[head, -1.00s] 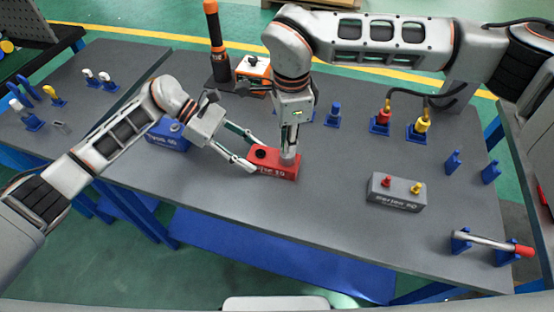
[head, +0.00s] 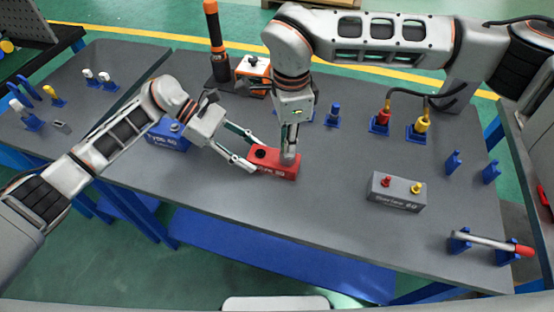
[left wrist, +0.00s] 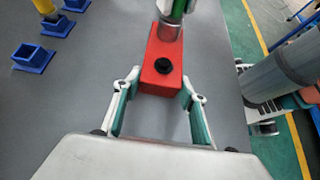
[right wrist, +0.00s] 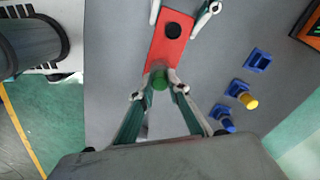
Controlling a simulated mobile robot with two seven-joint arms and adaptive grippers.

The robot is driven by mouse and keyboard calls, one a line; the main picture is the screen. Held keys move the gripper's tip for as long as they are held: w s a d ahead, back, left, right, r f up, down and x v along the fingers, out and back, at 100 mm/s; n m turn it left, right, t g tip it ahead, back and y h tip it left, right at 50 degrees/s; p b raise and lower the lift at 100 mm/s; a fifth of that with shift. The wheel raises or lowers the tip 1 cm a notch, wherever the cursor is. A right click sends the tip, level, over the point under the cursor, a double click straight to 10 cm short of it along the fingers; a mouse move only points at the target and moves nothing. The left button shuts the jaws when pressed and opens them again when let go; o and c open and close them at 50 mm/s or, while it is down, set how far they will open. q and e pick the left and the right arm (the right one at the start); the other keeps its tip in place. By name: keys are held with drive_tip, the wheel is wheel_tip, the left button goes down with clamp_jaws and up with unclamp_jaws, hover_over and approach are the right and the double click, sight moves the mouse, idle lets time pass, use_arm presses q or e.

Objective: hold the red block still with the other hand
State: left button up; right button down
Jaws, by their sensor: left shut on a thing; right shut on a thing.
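The red block (head: 272,172) lies on the grey table, with a round black hole or knob on its top near the left end. My left gripper (left wrist: 158,84) is shut on the block, one finger on each long side, also in the head view (head: 254,155). My right gripper (right wrist: 160,86) points down at the block's other end, shut on a metal cylinder (head: 289,157) with a green top (right wrist: 160,76). The cylinder stands upright at that end of the block; whether it is seated in a hole is hidden.
A blue block (head: 168,136) lies beside my left arm. A grey block (head: 397,192) with red and yellow pegs stands at the right. Behind are an orange-and-white block (head: 253,72) and several blue holders (head: 333,116). A bar (head: 488,242) rests in holders at the front right.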

drive_tip(key=shift+r, duration=2.95)
use_arm(q)
drive_tip(key=o, duration=1.4)
drive_tip(key=shift+a, duration=0.1)
drive_tip(key=v, duration=1.2)
